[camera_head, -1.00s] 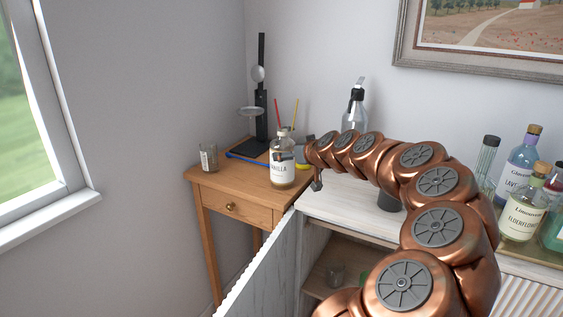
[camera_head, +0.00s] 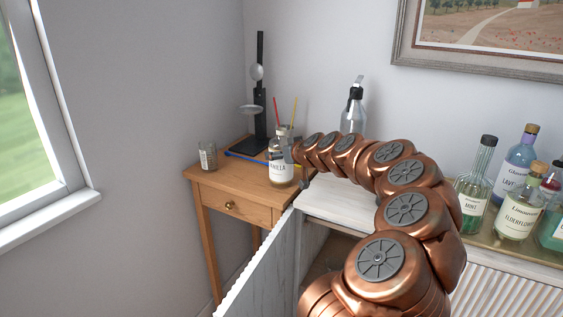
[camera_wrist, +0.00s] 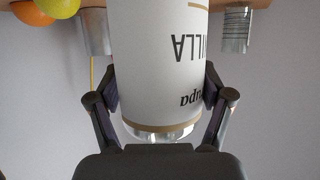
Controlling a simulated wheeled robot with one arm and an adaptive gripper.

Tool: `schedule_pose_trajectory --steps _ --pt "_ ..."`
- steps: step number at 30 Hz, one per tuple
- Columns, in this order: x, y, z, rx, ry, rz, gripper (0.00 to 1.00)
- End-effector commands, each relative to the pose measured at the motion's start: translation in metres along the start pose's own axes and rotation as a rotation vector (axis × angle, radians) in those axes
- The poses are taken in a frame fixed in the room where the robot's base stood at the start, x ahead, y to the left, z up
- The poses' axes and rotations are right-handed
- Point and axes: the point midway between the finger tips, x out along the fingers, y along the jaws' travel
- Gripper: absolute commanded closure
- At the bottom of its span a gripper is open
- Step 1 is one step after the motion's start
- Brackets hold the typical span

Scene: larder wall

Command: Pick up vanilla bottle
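The vanilla bottle (camera_head: 281,170) is a clear bottle with a white label, upright on the small wooden table. The bottle's base is outside the wrist view.
On the wooden table (camera_head: 237,183) stand an empty glass (camera_head: 208,155), a black stand (camera_head: 260,105) and a blue-edged item (camera_head: 248,158). Labelled bottles (camera_head: 474,172) stand at right. A white cabinet door (camera_head: 262,262) is open in front.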

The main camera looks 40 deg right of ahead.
Motion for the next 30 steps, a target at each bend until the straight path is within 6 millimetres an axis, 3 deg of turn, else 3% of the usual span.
schedule_pose_trajectory --steps 2,17,30 --pt "0.0000 -0.0001 0.0001 0.000 0.000 0.000 0.38" --pt "0.0001 -0.0003 0.0003 0.000 -0.001 -0.001 0.90" --pt "-0.0010 0.0000 -0.0024 -0.001 0.001 0.000 0.91"
